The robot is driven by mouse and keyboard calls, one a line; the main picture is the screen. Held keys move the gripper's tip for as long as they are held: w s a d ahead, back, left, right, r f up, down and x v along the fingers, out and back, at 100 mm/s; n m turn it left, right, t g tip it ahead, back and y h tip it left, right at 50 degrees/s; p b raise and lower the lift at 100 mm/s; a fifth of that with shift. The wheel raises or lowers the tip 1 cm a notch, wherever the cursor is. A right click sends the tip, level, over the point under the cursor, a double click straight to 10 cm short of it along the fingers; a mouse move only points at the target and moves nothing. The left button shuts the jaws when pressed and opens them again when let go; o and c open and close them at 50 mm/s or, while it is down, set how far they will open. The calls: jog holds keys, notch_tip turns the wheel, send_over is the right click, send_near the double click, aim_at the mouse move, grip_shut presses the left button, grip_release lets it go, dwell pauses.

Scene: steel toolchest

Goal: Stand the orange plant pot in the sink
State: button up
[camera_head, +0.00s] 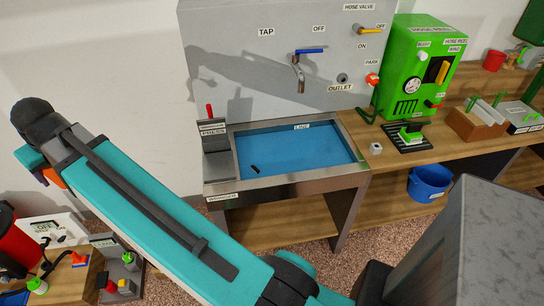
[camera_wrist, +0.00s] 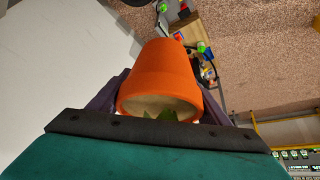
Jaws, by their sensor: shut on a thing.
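The orange plant pot (camera_wrist: 160,72) fills the middle of the wrist view, its wide mouth towards the camera. Pale inside and green leaves show at its mouth. My gripper (camera_wrist: 160,98) is shut on it, with a dark finger on each side. In the head view my gripper is mostly hidden behind my arm at the far left; an orange patch, apparently the pot (camera_head: 53,178), shows there. The sink (camera_head: 290,187) is a steel-rimmed basin with a blue inside at the centre of the head view. The pot is well left of the sink, apart from it.
A blue-handled tap (camera_head: 299,72) stands above the sink. A grey unit with a red lever (camera_head: 215,145) stands at its left edge. A green machine (camera_head: 416,65) is on the right bench. A small dark thing (camera_head: 255,170) lies in the otherwise clear basin.

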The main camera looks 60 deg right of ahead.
jog(key=s+d+f+m+g+h+b, duration=0.15)
jog(key=s+d+f+m+b, duration=0.35)
jog(key=d, duration=0.7)
jog(key=s+d+f+m+g+h+b, duration=0.1)
jog(key=s+d+m+h+b, duration=0.15)
jog(key=s+d, duration=0.75)
jog(key=s+d+f+m+g+h+b, duration=0.1)
jog(key=s+d+f+m+b, duration=0.25)
jog(key=d, duration=1.15)
jog(key=s+d+f+m+g+b, duration=0.25)
jog(key=s+d+m, duration=0.2)
jog(key=s, duration=0.55)
jog(key=s+d+f+m+g+b, duration=0.1)
jog(key=s+d+m+b, duration=0.25)
jog(key=s+d, duration=0.4)
jog(key=s+d+f+m+g+b, duration=0.1)
jog(key=s+m+b, duration=0.1)
jog(key=s, duration=0.8)
jog(key=s+d+f+m+g+b, duration=0.1)
jog(key=s+f+m+b, duration=0.1)
jog(key=s, duration=0.9)
jog(key=shift+s+m+g+y+b, duration=0.35)
jog(key=shift+m+b, duration=0.45)
jog(key=shift+m, duration=0.3)
jog(key=shift+w+d, duration=0.15)
jog(key=shift+d, duration=0.05)
